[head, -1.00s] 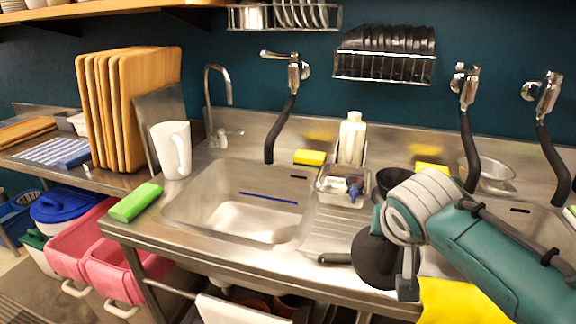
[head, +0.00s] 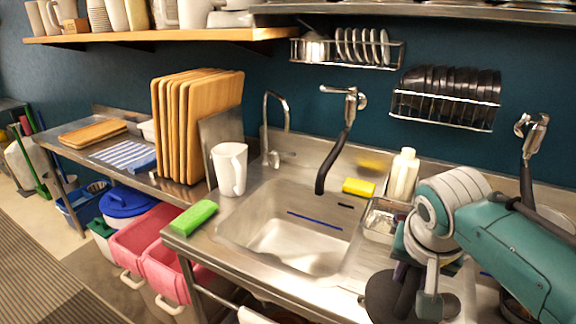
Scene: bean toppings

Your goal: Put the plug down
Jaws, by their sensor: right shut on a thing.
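My right gripper (head: 428,297) is at the lower right, with its wrist and teal arm reaching in from the right edge. It points down over the counter beside the sink and is shut on the plug. The plug is hidden by the fingers and wrist, so I cannot make out its shape. The steel sink (head: 300,245) is left of the gripper, with a thin blue strip on its wall. My left gripper is not in view.
A round black pan (head: 378,292) shows partly behind the right gripper.

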